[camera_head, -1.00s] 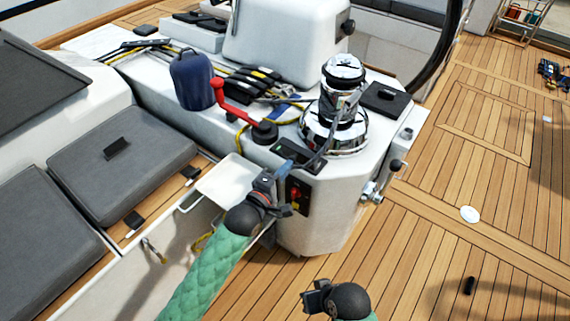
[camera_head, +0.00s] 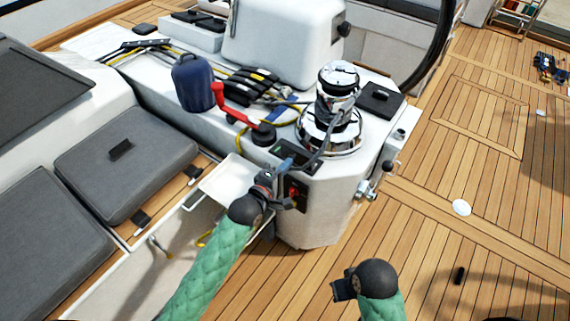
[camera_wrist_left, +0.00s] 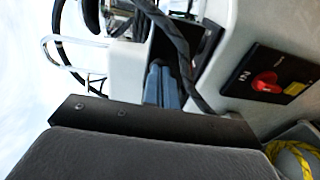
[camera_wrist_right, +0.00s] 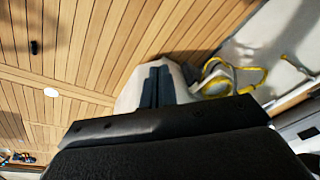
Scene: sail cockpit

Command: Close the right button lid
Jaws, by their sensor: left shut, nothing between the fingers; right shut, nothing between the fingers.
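The dark button panel (camera_head: 296,157) is set in the top of the white console, in front of the chrome winch. Its lids are too small and too covered to tell whether the right one is up or down. My left gripper (camera_head: 285,164) is shut and empty, its bluish fingertips at the panel's near edge; I cannot tell whether they touch it. In the left wrist view the shut fingers (camera_wrist_left: 164,86) point at a dark recess beside a grey rope. My right gripper (camera_head: 338,290) is low over the deck, away from the console. Its shut, empty fingers (camera_wrist_right: 156,85) show in the right wrist view.
The chrome winch (camera_head: 336,95) with a grey rope stands behind the panel. A red winch handle (camera_head: 235,105) and blue bag (camera_head: 193,82) lie to the left. A red switch (camera_head: 296,190) is on the console's front face. The teak deck (camera_head: 470,150) at right is mostly clear.

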